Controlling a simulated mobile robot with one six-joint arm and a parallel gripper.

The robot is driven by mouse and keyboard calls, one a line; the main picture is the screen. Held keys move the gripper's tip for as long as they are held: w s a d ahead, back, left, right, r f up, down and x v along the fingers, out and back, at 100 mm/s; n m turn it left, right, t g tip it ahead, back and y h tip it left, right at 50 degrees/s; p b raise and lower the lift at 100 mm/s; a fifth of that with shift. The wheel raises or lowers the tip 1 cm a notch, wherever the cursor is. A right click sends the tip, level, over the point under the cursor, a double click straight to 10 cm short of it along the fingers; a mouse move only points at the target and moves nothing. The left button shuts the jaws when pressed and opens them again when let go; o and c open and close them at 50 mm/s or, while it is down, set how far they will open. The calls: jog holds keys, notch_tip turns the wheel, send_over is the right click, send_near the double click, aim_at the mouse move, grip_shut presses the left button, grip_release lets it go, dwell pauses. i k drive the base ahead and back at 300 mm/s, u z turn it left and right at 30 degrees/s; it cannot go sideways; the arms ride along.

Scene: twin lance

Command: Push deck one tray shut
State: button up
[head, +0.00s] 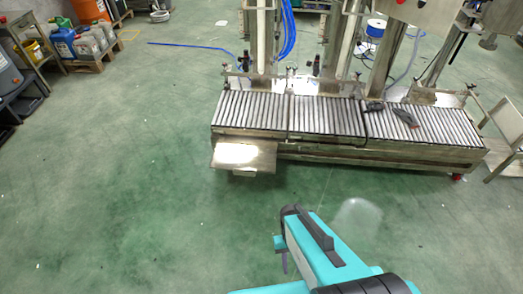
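A shiny metal tray (244,156) juts out from the front of the roller bench (330,150), below its left roller deck (250,112). I take it as the deck one tray; no label can be read. It stands out towards me, with a small tab under its front edge. My gripper (281,250) is at the end of my teal arm, low in the middle of the head view. It is on the near side of the tray, lower and to the right in the picture, and apart from it. Its fingers are too small and partly hidden to tell their opening.
The middle roller deck (327,116) and right roller deck (432,125) show no tray out. Dark tools (405,117) lie on the rollers. A metal chair-like frame (503,135) stands at the right. Shelves and jugs stand far left. The green floor before the bench is clear.

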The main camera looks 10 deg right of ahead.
aim_at(244, 155)
jog(key=z, duration=0.1)
jog(key=k, duration=0.4)
jog(key=u, duration=0.35)
jog(key=i, duration=0.9)
jog(key=u, duration=1.05)
